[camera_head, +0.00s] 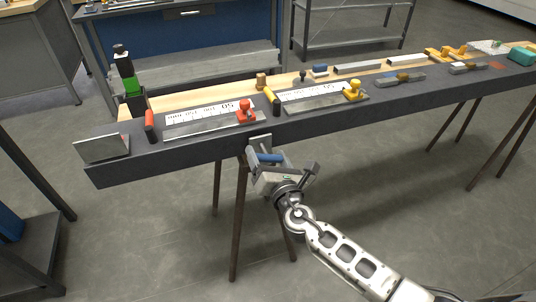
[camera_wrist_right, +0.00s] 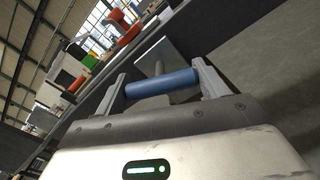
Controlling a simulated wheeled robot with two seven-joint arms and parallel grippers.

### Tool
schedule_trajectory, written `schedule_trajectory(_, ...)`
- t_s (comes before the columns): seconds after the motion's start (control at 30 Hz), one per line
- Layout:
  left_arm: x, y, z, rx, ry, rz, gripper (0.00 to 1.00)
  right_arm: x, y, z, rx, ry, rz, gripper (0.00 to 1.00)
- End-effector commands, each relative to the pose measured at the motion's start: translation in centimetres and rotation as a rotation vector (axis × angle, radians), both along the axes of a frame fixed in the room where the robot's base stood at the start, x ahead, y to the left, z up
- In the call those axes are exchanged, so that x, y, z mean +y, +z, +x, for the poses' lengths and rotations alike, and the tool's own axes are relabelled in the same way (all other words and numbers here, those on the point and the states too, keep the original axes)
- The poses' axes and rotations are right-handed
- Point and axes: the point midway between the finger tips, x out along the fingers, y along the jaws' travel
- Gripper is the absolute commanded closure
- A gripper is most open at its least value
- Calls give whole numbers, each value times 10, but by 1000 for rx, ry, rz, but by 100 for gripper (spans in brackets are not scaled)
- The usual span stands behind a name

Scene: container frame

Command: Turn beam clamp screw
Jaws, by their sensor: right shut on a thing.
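A light grey metal beam clamp (camera_head: 259,141) sits at the front face of the long dark beam (camera_head: 200,146). Its blue screw handle (camera_head: 269,157) shows just below and in front of it. My right gripper (camera_head: 268,162) is at the clamp, shut on the blue handle. In the right wrist view the blue handle (camera_wrist_right: 163,82) lies across between the two fingers, with a finger at each end. A short screw rod (camera_wrist_right: 159,67) runs from the handle toward the clamp's grey plate (camera_wrist_right: 158,48). My left gripper is not in view.
Thin trestle legs (camera_head: 240,215) stand under the beam near my right arm. The floor in front is clear.

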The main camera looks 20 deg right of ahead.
Motion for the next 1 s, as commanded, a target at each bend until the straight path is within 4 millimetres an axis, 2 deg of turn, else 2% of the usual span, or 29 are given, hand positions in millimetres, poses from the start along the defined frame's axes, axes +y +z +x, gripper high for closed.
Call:
schedule_trajectory(0.2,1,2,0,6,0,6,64,0,-1,-1,-1,0,-189,50)
schedule_trajectory(0.5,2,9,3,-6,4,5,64,0,-1,-1,-7,0,-366,50)
schedule_trajectory(1.0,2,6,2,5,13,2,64,0,-2,-1,-10,1,-445,50)
